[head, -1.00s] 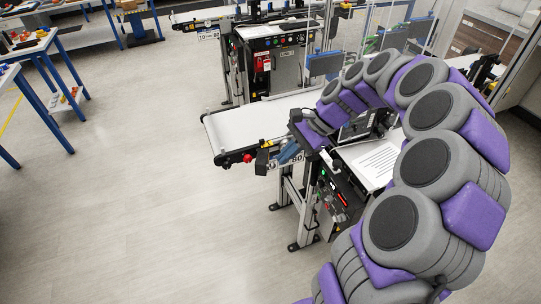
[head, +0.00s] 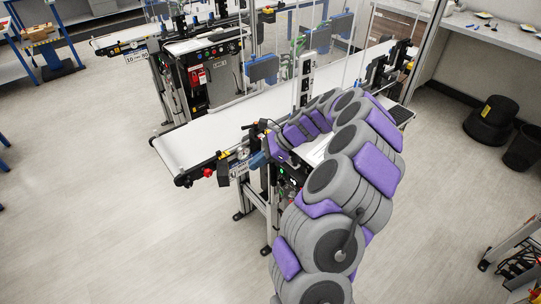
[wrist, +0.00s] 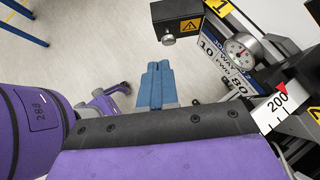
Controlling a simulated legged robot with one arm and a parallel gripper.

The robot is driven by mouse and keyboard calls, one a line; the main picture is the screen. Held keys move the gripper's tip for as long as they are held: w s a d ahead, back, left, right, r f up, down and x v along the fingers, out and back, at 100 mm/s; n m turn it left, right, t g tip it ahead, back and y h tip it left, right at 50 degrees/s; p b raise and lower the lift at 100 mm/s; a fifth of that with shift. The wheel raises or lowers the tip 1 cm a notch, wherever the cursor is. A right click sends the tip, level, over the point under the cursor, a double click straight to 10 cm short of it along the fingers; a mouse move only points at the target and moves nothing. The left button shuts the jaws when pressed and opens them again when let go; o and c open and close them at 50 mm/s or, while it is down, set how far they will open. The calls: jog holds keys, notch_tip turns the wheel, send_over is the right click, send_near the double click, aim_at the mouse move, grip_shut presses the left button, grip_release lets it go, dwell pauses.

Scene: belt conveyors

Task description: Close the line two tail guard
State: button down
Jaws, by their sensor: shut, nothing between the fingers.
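The nearer conveyor has a white belt (head: 205,135), and its near left end carries a roller, a red knob (head: 208,172) and a scale plate (head: 240,167). My gripper (head: 257,160) is beside that plate. In the wrist view my gripper's blue fingers (wrist: 154,85) are together and empty, above the floor. A dark block (wrist: 180,22) with a warning triangle and a grey knob stands just beyond the fingertips, apart from them. A round gauge (wrist: 240,48) and a plate marked 10 and 80 are to the right. I cannot tell which part is the tail guard.
A second conveyor (head: 125,40) with a control box stands behind, at the left. Grey-blue panels (head: 262,70) rise between the lines. Black bins (head: 492,120) and a bench are at the right.

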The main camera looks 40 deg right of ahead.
aim_at(227, 173)
jog(key=w+a+f+b, duration=0.1)
jog(key=w+a+f, duration=0.1)
jog(key=a, duration=0.5)
jog(key=shift+w, duration=0.55)
